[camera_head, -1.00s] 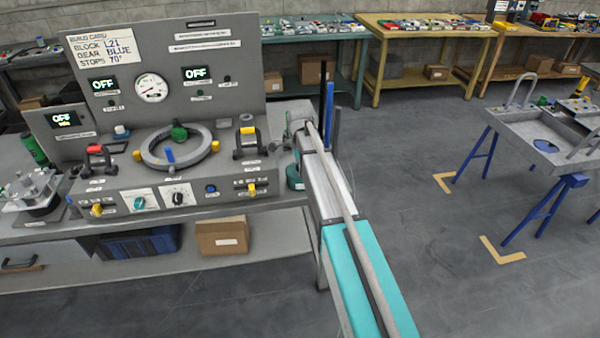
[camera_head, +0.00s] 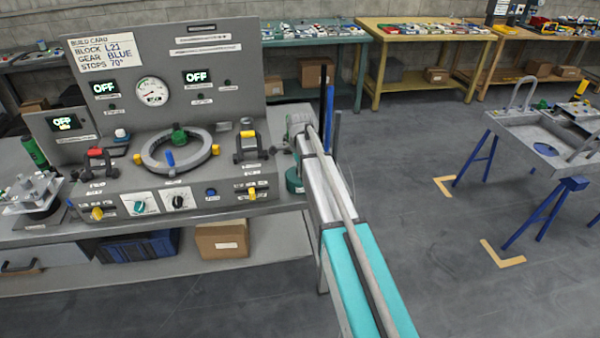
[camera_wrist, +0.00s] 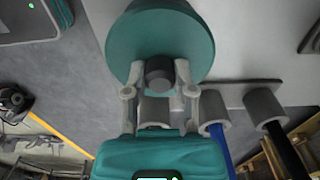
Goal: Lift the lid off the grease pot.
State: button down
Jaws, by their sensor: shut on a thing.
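The grease pot appears as a teal round body (camera_head: 294,181) at the bench's right end in the head view, partly hidden behind my arm. In the wrist view a round teal lid (camera_wrist: 185,40) with a short dark knob (camera_wrist: 159,71) fills the top middle. My gripper (camera_wrist: 159,78) has its two grey fingers on either side of the knob, shut on it. I cannot tell whether the lid is seated on the pot or apart from it. The fingertips are hidden in the head view.
A blue rod (camera_wrist: 219,146) and a black rod (camera_wrist: 286,146) stand in grey sockets close to the right of my gripper. A control console (camera_head: 165,75) fills the bench to the left. Open floor (camera_head: 400,150) lies to the right, before a blue-legged trestle table.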

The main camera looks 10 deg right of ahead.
jog(key=shift+r, duration=0.2)
notch_tip(320, 180, up, 3)
jog(key=p, duration=0.3)
jog(key=s+a+r+p, duration=0.2)
jog(key=s+r+p, duration=0.7)
jog(key=s, duration=0.4)
jog(key=shift+s+a+r+p, duration=0.35)
jog(key=shift+s+p, duration=0.05)
jog(key=shift+p, duration=0.1)
jog(key=shift+d, duration=0.15)
